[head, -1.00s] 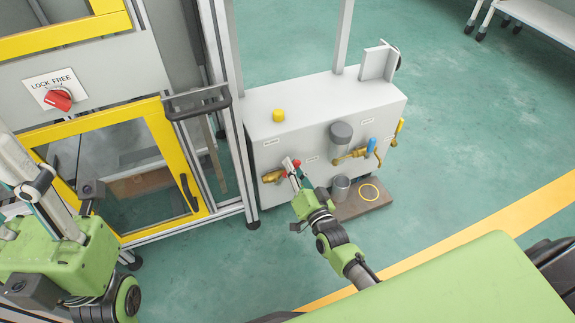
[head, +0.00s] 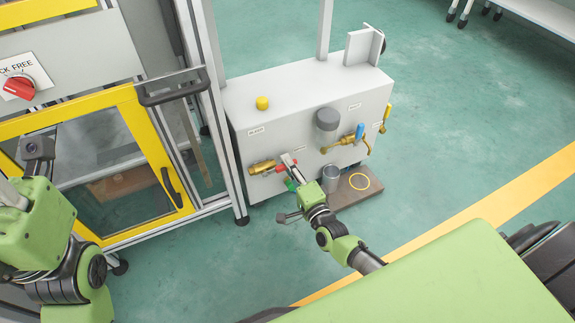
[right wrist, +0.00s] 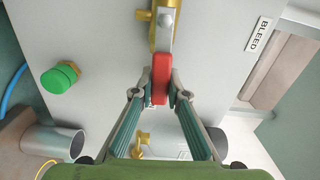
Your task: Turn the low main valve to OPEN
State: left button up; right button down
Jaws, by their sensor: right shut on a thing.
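The low brass valve (head: 262,167) is on the front left of the grey cabinet. It has a lever with a red handle (head: 285,166) that points to the right in the head view. In the right wrist view the red handle (right wrist: 160,88) hangs down from the brass valve body (right wrist: 164,12). My right gripper (right wrist: 161,90) is shut on the red handle, with one finger on each side. In the head view the right gripper (head: 289,170) is at the lever and partly hides it. My left arm shows at the left edge, but its fingers do not show.
The grey cabinet (head: 300,95) has a yellow button (head: 262,103), a blue-handled brass valve (head: 358,135) and a yellow-handled valve (head: 386,117). A green cap (right wrist: 60,78) and a metal cup (right wrist: 50,142) are close by. A yellow-framed machine (head: 140,140) stands at left.

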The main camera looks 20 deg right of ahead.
jog(key=shift+f+m, duration=0.3)
jog(key=shift+m, duration=0.1)
jog(key=c, duration=2)
grip_release()
jog(key=shift+o, duration=0.2)
jog(key=s, duration=1.2)
jog(key=shift+d, duration=0.25)
